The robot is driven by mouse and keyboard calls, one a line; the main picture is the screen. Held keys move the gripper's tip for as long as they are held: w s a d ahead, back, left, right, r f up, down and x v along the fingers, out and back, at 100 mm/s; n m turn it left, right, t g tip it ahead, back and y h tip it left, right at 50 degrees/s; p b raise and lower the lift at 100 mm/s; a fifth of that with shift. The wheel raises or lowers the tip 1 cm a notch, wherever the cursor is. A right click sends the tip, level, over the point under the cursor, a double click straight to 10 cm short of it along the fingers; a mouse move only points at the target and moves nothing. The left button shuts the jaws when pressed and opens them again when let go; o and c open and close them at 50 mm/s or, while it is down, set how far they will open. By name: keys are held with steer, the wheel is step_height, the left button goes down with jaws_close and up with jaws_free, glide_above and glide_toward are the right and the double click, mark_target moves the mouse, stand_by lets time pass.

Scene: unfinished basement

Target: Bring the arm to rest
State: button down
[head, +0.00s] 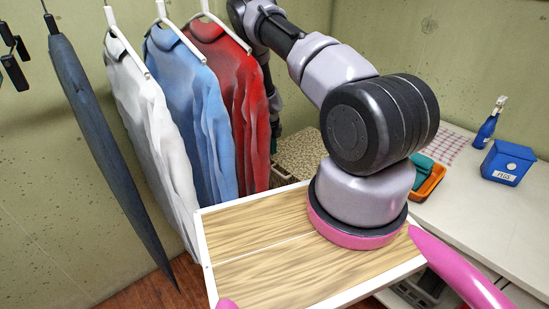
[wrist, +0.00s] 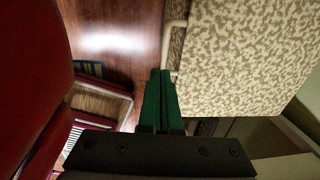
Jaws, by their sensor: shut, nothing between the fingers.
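My gripper (wrist: 161,74) shows in the wrist view with its two green fingers together and nothing between them. The fingertips are close to the edge of a patterned beige surface (wrist: 240,60) in that view; I cannot tell whether they touch it. In the head view my arm reaches back and down beside a red shirt (head: 228,90), and my gripper itself is mostly hidden there. The patterned beige surface also shows in the head view (head: 300,152), behind my arm.
A blue shirt (head: 190,95) and a white shirt (head: 150,130) hang left of the red one. The white counter (head: 490,215) at right holds a blue box (head: 507,163), a spray bottle (head: 489,125) and an orange tray (head: 432,184).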

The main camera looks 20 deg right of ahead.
steer(key=w+a+r+n+t+y, duration=0.1)
steer(key=a+r+n, duration=0.15)
steer(key=r, duration=0.85)
steer(key=w+a+r+n+t+y, duration=0.1)
steer(key=a+r+n, duration=0.15)
steer(key=r, duration=0.85)
steer(key=s+a+r+n+t+y, duration=0.1)
steer(key=s+r+n, duration=0.3)
steer(key=r, duration=0.7)
steer(key=s+a+r+n, duration=0.2)
steer(key=s+r+n, duration=0.15)
steer(key=r, duration=0.65)
steer(key=s+a+r+n+t, duration=0.1)
steer(key=s+r+n, duration=0.4)
steer(key=s, duration=0.5)
steer(key=s+a+r+n+t, duration=0.1)
steer(key=s+r+n, duration=0.4)
steer(key=s, duration=0.5)
steer(key=s+r+n+t, duration=0.1)
steer(key=s+r+n, duration=0.4)
steer(key=s, duration=0.5)
step_height(320, 180, up, 2)
steer(key=shift+a+t, duration=0.4)
